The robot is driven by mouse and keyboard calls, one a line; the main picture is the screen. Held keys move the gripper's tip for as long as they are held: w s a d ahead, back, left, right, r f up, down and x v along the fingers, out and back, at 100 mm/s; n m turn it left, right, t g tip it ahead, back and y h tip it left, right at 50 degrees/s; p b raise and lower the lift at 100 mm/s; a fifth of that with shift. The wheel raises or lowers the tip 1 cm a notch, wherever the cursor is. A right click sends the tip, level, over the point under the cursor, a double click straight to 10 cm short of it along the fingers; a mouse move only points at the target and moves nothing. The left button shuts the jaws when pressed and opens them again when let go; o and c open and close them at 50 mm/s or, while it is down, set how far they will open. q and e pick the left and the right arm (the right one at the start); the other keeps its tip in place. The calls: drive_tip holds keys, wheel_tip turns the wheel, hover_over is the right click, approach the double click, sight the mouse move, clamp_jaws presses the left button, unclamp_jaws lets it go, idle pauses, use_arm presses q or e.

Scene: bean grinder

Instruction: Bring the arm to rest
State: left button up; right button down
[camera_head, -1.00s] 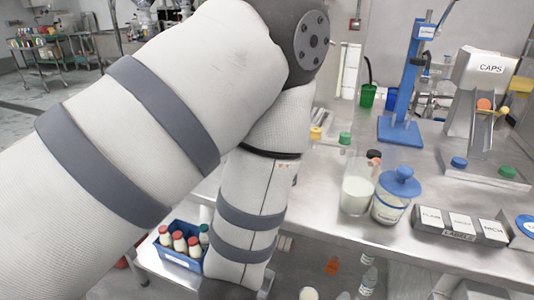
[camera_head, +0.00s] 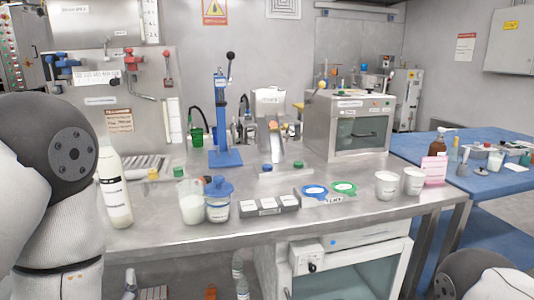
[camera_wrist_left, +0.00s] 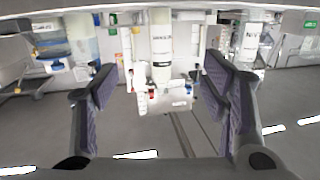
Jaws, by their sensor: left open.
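My left arm (camera_head: 70,190) fills the left edge of the head view, and its hand is out of that picture. In the left wrist view my left gripper (camera_wrist_left: 160,95) is open, its two dark padded fingers wide apart. Nothing is held between the fingers. White bottle-like shapes (camera_wrist_left: 161,45) show behind the gap, apart from the fingers; I cannot tell exactly what they are. A rounded dark and white part of my right arm (camera_head: 475,275) shows at the lower right of the head view. My right gripper is out of view.
A tall white bottle (camera_head: 114,185) stands close beside my left arm on the steel bench (camera_head: 330,212). A glass of white liquid (camera_head: 192,203), a blue-lidded jar (camera_head: 218,205), a label box (camera_head: 268,206) and two white cups (camera_head: 387,187) stand farther right. Grey floor (camera_wrist_left: 185,145) lies below the gripper.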

use_arm(q)
drive_tip(key=s+f+m+g+h, duration=0.15)
drive_tip(key=s+f+g, duration=0.25)
drive_tip(key=f, duration=0.6)
drive_tip(key=s+f+g+h, duration=0.3)
drive_tip(key=s+f+g, duration=0.15)
drive_tip(key=f, duration=0.45)
drive_tip(key=s+d+f+g, duration=0.1)
drive_tip(key=s+f+g, duration=0.1)
drive_tip(key=s, duration=0.6)
drive_tip(key=s+d+f+m+g+h, duration=0.1)
drive_tip(key=s+f+g, duration=0.2)
drive_tip(key=s, duration=0.5)
drive_tip(key=s+d+f+m+g+h+p, duration=0.1)
drive_tip(key=s+g, duration=0.3)
drive_tip(key=s, duration=0.4)
drive_tip(key=shift+d+f+g, duration=0.35)
drive_tip(key=shift+d+f, duration=0.25)
drive_tip(key=shift+f, duration=0.25)
use_arm(e)
drive_tip(key=w, duration=0.1)
drive_tip(key=w+r, duration=0.1)
drive_tip(key=w, duration=0.1)
drive_tip(key=shift+w+a+r+t, duration=0.1)
drive_tip(key=shift+a+r+t, duration=0.2)
drive_tip(key=shift+a, duration=0.1)
